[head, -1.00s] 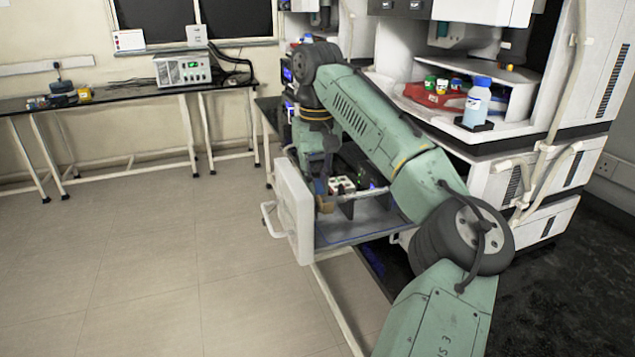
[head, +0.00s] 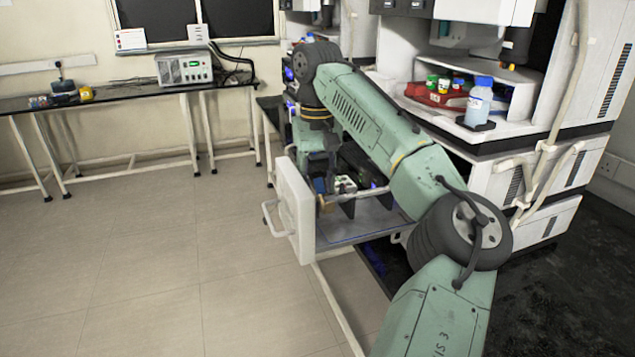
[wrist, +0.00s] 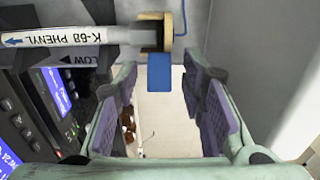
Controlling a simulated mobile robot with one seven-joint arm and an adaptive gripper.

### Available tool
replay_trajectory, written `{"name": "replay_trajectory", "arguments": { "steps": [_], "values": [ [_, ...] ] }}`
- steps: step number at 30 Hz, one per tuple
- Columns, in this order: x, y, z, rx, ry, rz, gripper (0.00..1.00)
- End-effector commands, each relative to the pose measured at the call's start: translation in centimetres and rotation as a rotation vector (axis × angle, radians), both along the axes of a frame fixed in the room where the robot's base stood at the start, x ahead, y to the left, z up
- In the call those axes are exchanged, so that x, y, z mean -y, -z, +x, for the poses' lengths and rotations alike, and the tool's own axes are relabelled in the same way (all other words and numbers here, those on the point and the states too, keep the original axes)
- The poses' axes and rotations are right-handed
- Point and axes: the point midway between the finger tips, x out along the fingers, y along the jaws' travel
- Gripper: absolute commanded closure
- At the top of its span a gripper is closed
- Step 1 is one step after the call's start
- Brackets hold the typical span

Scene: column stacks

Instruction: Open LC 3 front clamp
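A white column (wrist: 75,38) labelled "K-68 PHENYL" lies across the upper left of the wrist view and ends in a brass-coloured front fitting (wrist: 178,32). A blue tab (wrist: 159,73) hangs below that fitting, between my fingers. My gripper (wrist: 160,88) is open, with a purple-padded finger on each side of the tab. I see a gap between the tab and each finger. In the head view the column (head: 362,194) shows inside the pulled-out drawer, with my gripper (head: 325,184) at its front end. Which label reads LC 3 cannot be seen.
The drawer's white front panel (head: 296,212) stands close to my gripper. Blue-lit instrument screens (wrist: 58,92) lie to the left in the wrist view. A blue-capped bottle (head: 478,102) stands on the instrument at right. The floor at left is clear.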

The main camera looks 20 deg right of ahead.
Motion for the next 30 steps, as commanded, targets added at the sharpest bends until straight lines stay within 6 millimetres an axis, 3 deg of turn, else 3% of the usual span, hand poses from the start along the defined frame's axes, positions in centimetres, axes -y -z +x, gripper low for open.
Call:
{"name": "replay_trajectory", "arguments": {
  "steps": [7,15,21,30],
  "values": [
    [0.0,-0.8,0.0,0.001,0.001,-0.003,0.63],
    [0.0,-5.1,0.1,0.002,0.003,-0.004,0.63],
    [0.0,-7.1,0.1,0.000,0.001,-0.002,0.63],
    [0.0,-7.5,0.1,0.000,0.000,0.000,0.63]
  ]
}}
